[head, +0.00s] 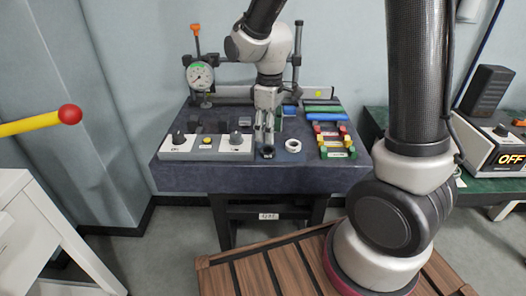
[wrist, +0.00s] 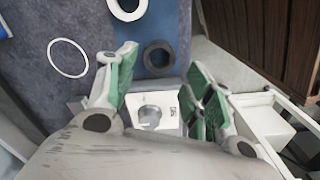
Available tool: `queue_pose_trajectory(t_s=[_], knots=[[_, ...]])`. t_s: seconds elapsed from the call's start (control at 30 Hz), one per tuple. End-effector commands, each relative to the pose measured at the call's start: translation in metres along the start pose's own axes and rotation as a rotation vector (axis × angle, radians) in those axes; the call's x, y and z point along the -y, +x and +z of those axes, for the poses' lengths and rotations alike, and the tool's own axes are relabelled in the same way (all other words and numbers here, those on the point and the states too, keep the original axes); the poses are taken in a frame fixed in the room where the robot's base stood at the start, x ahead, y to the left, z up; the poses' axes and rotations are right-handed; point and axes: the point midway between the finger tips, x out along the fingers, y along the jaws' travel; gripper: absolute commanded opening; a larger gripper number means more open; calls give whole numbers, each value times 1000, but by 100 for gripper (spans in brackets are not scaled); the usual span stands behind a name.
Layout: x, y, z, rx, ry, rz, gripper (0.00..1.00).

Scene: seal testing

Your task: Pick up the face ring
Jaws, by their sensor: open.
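A dark, thick ring (head: 267,152) lies flat near the front edge of the dark bench. In the wrist view this dark ring (wrist: 147,56) sits just beyond and between my fingertips, not touched. A white thick ring (head: 293,151) lies to its right; it shows at the top of the wrist view (wrist: 117,12). A thin white ring (wrist: 52,50) lies at the left of the wrist view. No label shows which one is the face ring. My gripper (head: 266,128) points down above the bench, open and empty, its green pads (wrist: 160,75) apart.
Two white control boxes with knobs (head: 180,147) (head: 235,149) stand left of the rings. A rack of coloured blocks (head: 336,152) stands right. A dial gauge (head: 200,76) stands at the back left. The bench front (head: 190,184) drops to open floor.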

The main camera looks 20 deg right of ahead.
Motion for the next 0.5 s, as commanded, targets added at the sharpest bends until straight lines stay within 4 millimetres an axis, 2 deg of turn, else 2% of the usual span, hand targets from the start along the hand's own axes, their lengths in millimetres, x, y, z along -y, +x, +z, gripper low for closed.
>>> queue_pose_trajectory(t_s=[0.33, 0.5], knots=[[1, 51, -4, 4, 1, -2, 52], [0, 66, -4, 2, 2, -1, 52]])
